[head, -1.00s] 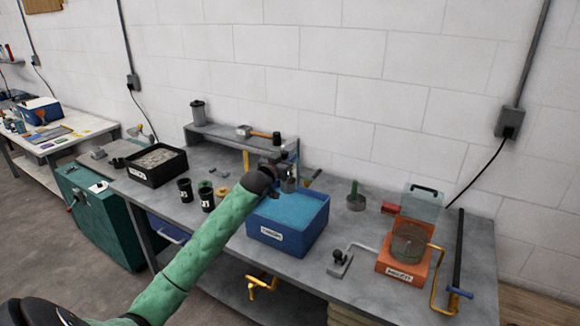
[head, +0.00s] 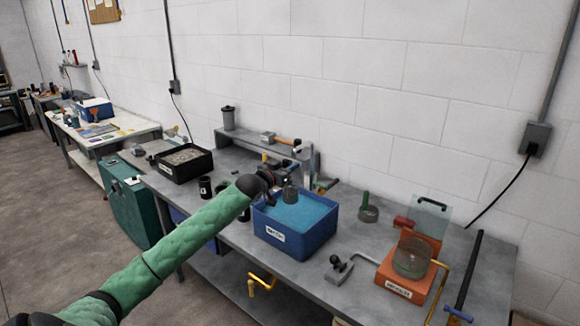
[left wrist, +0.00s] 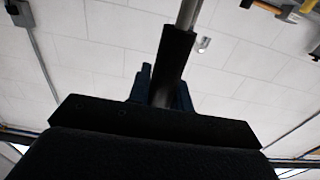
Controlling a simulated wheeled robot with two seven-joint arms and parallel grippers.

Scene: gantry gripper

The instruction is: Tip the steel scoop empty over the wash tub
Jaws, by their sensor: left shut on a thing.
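The blue wash tub (head: 283,245), with a white label on its front and light blue content, stands on the grey bench. My left gripper (head: 274,180), at the end of the green-sleeved arm, is at the tub's back left side. It is shut on the handle of the steel scoop. The scoop's grey cup (head: 290,194) shows over the back part of the tub; its contents and exact tilt are too small to tell. In the left wrist view the dark fingers (left wrist: 170,75) close around a steel rod, the scoop handle (left wrist: 187,14). My right gripper is not in view.
A black bin (head: 183,168) of grey material and dark cups (head: 205,188) stand left of the tub. A raised shelf (head: 245,142) with a hammer is behind. A green-handled tool (head: 367,208), a clamp-like piece (head: 338,270) and an orange box (head: 405,278) are to the right.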

